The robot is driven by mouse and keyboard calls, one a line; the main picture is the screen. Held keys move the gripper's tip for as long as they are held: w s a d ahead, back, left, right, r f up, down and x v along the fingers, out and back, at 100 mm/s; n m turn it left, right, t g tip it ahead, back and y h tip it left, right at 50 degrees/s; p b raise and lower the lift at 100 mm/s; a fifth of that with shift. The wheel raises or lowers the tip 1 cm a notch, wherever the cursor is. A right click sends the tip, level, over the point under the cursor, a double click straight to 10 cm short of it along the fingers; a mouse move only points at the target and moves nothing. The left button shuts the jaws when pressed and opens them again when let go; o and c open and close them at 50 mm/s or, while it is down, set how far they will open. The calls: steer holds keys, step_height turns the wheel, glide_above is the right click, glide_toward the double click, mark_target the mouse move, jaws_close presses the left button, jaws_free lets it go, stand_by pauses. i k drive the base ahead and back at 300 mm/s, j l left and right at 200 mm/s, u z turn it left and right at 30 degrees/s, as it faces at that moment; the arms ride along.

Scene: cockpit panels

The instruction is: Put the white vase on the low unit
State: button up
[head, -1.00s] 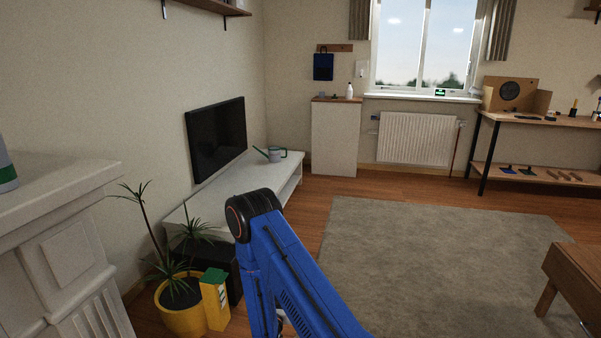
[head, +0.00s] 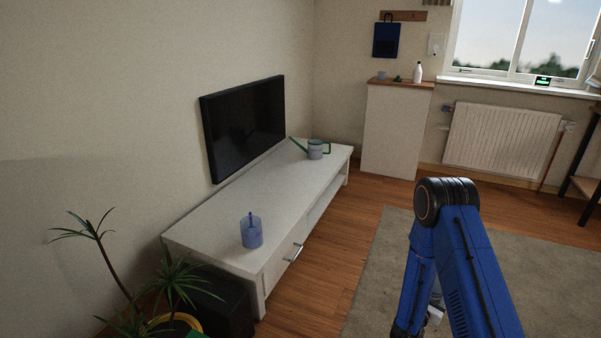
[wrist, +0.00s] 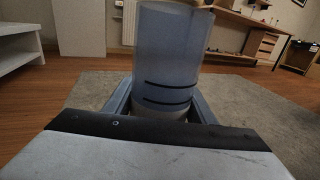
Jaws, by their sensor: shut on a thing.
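The low unit (head: 285,190) is a long white bench along the left wall in the head view, with a drawer at its near end. The white vase (wrist: 165,45) is a pale, bluish-looking cylinder with two dark bands in the wrist view. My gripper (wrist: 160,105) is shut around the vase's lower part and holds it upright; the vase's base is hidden. In the head view my blue arm hangs to the right of the unit, over the floor and rug, with its end mostly hidden.
A spiky plant (head: 172,280) stands at the near end, beside a black box (head: 222,305).

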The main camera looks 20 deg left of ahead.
mark_target(280, 212)
steer(key=i+l+u, duration=0.1)
steer(key=i+u, duration=0.2)
steer(key=i, duration=0.2)
steer(key=i+l+u, duration=0.25)
steer(key=i, duration=0.2)
steer(key=i+l+u, duration=0.3)
steer(key=i, duration=0.15)
steer(key=j, duration=0.1)
